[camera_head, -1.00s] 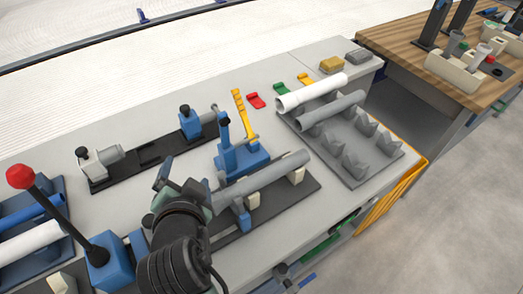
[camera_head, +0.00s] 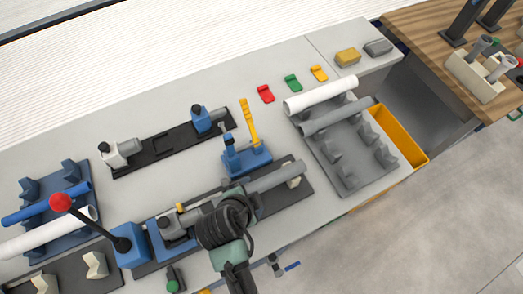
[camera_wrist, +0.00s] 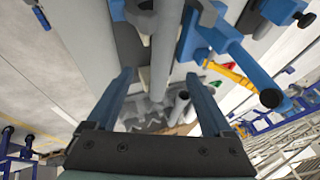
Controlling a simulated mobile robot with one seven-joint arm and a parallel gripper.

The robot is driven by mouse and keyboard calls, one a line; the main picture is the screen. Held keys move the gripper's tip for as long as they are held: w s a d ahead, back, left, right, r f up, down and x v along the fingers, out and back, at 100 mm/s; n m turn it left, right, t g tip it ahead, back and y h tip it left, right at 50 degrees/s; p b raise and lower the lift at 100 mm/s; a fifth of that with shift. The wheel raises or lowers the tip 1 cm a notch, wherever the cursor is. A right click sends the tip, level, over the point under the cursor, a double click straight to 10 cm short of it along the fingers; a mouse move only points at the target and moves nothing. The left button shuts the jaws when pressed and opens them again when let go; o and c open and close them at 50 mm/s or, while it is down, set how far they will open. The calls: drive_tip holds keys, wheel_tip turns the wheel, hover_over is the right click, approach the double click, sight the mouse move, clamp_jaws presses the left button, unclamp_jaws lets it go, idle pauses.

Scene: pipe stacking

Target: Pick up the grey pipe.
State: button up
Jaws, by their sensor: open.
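One grey pipe (camera_head: 277,178) lies along a dark fixture with cream supports, near the table's front edge. My arm covers its left part in the head view. Another grey pipe (camera_head: 337,116) lies across the grey rack (camera_head: 347,179) at the right, beside a white pipe (camera_head: 320,95). In the wrist view my gripper (camera_wrist: 158,76) is open, its two blue fingers apart. A long grey pipe (camera_wrist: 167,45) runs away between the fingers in that view; contact with them cannot be told. My gripper's fingertips are hard to make out in the head view.
A blue clamp (camera_head: 245,157) with a yellow handle stands close behind the fixture pipe. A red-knobbed lever (camera_head: 61,202) rises at the left. A black fixture (camera_head: 170,143) lies behind. A yellow bin (camera_head: 402,137) is by the rack. Bare tabletop shows between the fixtures.

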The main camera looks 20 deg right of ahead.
sight(259, 187)
drive_tip(key=p+x, duration=0.1)
drive_tip(key=x, duration=0.6)
drive_tip(key=shift+w+d+f, duration=0.15)
drive_tip(key=shift+w+d, duration=0.1)
drive_tip(key=shift+d, duration=0.05)
drive_tip(key=shift+x, duration=0.8)
drive_tip(key=shift+c, duration=0.3)
drive_tip(key=shift+a, duration=0.1)
clamp_jaws()
